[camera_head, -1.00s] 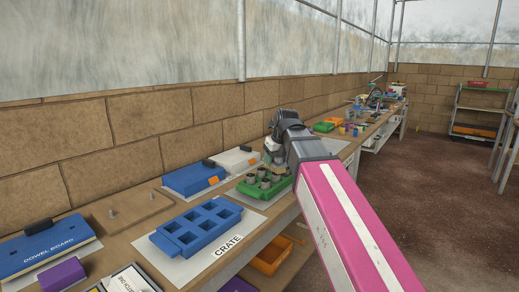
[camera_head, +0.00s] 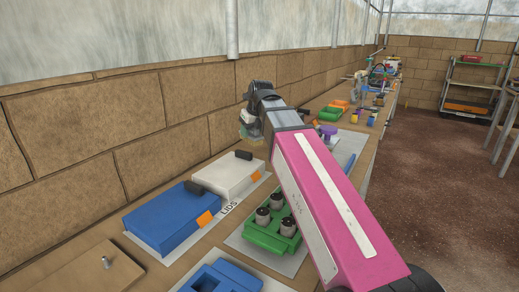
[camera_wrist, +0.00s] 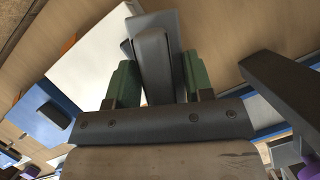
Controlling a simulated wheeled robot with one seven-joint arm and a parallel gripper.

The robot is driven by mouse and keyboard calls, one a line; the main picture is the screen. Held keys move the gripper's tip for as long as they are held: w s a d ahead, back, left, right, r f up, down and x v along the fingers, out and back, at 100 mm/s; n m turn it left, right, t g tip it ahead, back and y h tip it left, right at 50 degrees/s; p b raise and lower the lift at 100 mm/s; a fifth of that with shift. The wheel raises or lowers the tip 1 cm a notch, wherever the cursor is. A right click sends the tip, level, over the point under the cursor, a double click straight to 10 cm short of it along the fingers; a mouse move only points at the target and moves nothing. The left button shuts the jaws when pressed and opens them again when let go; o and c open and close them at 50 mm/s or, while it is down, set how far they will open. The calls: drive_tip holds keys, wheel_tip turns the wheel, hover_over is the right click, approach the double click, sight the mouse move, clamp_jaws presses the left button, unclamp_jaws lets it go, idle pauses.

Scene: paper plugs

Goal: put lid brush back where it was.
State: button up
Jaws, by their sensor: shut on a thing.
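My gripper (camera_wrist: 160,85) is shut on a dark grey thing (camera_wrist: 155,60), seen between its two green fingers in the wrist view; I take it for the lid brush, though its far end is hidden. In the head view my gripper (camera_head: 250,127) is over the back of the bench, beside the brick wall and beyond the lids, and the held thing cannot be made out. The white lid (camera_head: 228,179) with a black handle lies on the sheet marked LIDS (camera_head: 228,208). The blue lid (camera_head: 165,222) with a black handle lies nearer on the same sheet.
A green block (camera_head: 262,240) with several grey cylinders stands right of the lids, partly behind my arm. A blue crate (camera_head: 215,278) is at the near edge. Small coloured items, including a green one (camera_head: 330,114), crowd the far bench. The brick wall (camera_head: 140,150) bounds the left.

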drive_tip(key=w+d+f, duration=0.2)
drive_tip(key=w, duration=0.1)
drive_tip(key=w+d+f, duration=0.1)
drive_tip(key=w+f, duration=0.1)
drive_tip(key=w, duration=0.2)
drive_tip(key=w+d+f, duration=0.2)
drive_tip(key=w+f, duration=0.1)
drive_tip(key=shift+w+d, duration=0.15)
drive_tip(key=shift+d, duration=0.2)
drive_tip(key=shift+f, duration=2)
drive_tip(key=shift+f, duration=0.15)
drive_tip(key=o, duration=1)
drive_tip(key=shift+c, duration=0.2)
drive_tip(key=v, duration=1.2)
drive_tip(key=shift+r, duration=0.25)
